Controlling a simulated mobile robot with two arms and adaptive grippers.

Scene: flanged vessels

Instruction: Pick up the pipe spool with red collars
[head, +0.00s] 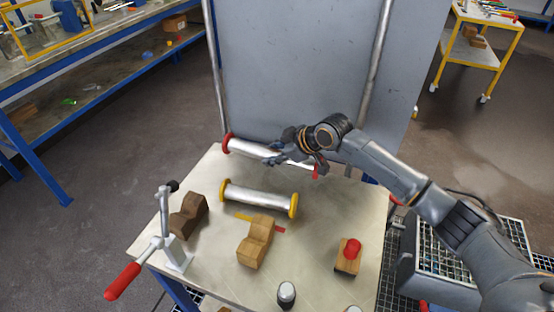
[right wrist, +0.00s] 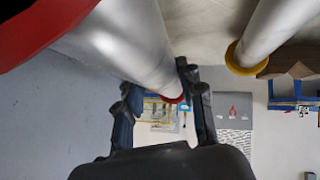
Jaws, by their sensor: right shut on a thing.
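The pipe spool with red collars (head: 245,147) is a silver tube at the back edge of the table, against the grey panel. Its left red collar shows clearly; my gripper hides part of its right half. My right gripper (head: 277,155) is shut on this spool. In the right wrist view, the spool (right wrist: 125,45) passes between the fingers (right wrist: 160,88), with one red collar close by and the other far off. Whether the spool touches the table I cannot tell. My left gripper is not in view.
A spool with yellow collars (head: 258,195) lies just in front. Wooden V-blocks (head: 255,242), a clamp with a red handle (head: 125,280), a block with a red knob (head: 348,256) and a small dark-topped cylinder (head: 287,294) stand on the table (head: 315,240). The grey panel (head: 290,70) rises behind.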

